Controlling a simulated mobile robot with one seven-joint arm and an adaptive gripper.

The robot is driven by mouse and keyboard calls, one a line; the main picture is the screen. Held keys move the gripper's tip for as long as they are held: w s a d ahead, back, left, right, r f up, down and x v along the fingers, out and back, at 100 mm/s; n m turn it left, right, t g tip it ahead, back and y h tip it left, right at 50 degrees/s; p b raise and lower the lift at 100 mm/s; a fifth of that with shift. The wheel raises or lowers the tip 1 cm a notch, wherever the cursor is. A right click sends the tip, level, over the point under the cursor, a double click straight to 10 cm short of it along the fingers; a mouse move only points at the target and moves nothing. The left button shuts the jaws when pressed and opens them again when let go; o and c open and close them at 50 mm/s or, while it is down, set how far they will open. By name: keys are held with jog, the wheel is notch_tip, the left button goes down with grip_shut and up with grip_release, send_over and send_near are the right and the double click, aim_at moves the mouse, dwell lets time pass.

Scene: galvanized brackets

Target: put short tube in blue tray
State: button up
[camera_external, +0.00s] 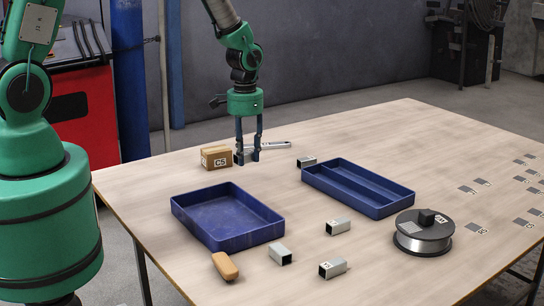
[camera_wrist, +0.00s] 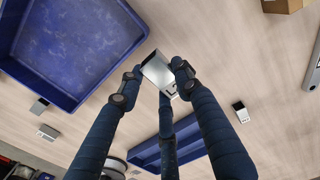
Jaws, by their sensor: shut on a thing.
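My gripper (camera_external: 247,158) is low at the back of the table, its blue fingers pointing down. In the wrist view my gripper (camera_wrist: 157,78) is shut on a short grey metal tube (camera_wrist: 157,70); the fingers partly hide it. I cannot tell whether the tube touches the table. The open blue tray (camera_external: 228,239), nearer the camera and slightly left of the gripper, is empty; it also shows in the wrist view (camera_wrist: 75,50). A second blue tray (camera_external: 358,188), with a lengthwise divider, lies to the right and is empty.
A cardboard box (camera_external: 216,157) is left of my gripper, and a wrench (camera_external: 272,145) is behind it. Several loose tubes (camera_external: 338,227) lie around the trays. A tan block (camera_external: 225,266) is in front, and a wire spool (camera_external: 423,232) is at right.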

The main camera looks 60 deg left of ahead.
jog(key=s+d, duration=1.2)
jog(key=s, duration=0.2)
jog(key=shift+s+d+r+p, duration=0.25)
jog(key=shift+d+r+p, duration=0.05)
jog(key=shift+d+p, duration=0.05)
jog(key=shift+f, duration=0.1)
jog(key=b, duration=0.1)
send_over(227, 224)
jog(key=shift+f, duration=3)
jog(key=shift+f, duration=0.1)
jog(key=shift+f+b, duration=0.55)
jog(key=shift+f, duration=1.25)
jog(key=shift+f, duration=0.1)
jog(key=o, duration=1.2)
